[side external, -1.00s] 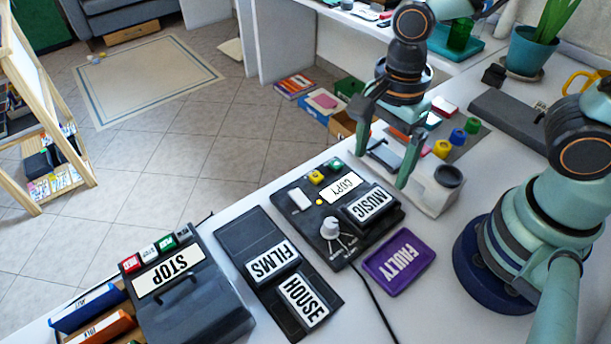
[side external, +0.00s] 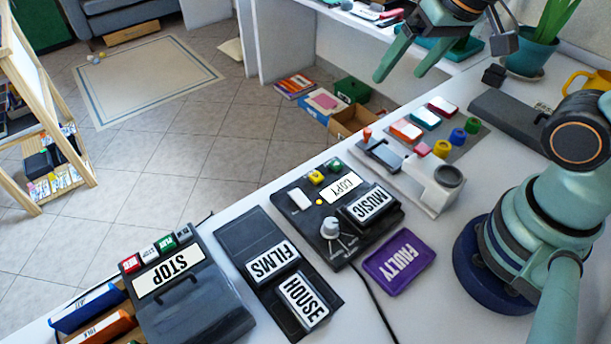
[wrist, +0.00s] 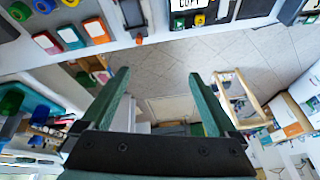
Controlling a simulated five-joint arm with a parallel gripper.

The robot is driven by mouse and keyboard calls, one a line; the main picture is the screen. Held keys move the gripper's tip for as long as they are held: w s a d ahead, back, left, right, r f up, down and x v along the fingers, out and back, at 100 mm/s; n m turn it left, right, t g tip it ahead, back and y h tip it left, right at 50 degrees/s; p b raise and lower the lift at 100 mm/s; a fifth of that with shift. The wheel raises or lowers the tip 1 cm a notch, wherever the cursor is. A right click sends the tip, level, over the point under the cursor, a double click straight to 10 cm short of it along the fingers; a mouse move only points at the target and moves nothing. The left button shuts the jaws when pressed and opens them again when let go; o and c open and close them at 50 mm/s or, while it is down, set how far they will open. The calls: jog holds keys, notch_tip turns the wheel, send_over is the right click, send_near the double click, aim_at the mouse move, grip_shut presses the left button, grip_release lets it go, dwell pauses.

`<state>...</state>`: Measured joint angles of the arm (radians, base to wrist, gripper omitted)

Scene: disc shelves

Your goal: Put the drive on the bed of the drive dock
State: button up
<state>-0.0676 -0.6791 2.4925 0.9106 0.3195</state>
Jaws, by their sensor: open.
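A black drive labelled MUSIC (side external: 369,205) lies on the right part of a dark unit with buttons, a knob and a COPY label (side external: 342,186); this looks like the drive dock. Two more labelled drives, FILMS (side external: 271,262) and HOUSE (side external: 303,300), lie on a dark board (side external: 240,232) left of it. I cannot tell which drive the task means. My gripper (side external: 398,77) is open and empty, raised beyond the back edge of the table, apart from all drives. In the wrist view, its open fingers (wrist: 158,76) have nothing between them.
A white device (side external: 432,192) with a dark slab stands behind the COPY unit. Several coloured cases (side external: 406,130) and knobs (side external: 442,149) stand beyond. A purple FAULTY tray (side external: 399,262) lies in front. A STOP box (side external: 185,290) stands at left, a plant pot (side external: 530,52) at right.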

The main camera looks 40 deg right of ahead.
jog(key=d+n, duration=0.1)
jog(key=d+r+n, duration=0.1)
jog(key=shift+w+r+n+t, duration=0.1)
jog(key=shift+r+n+t, duration=0.2)
jog(key=shift+n+t, duration=0.1)
dwell(1.1)
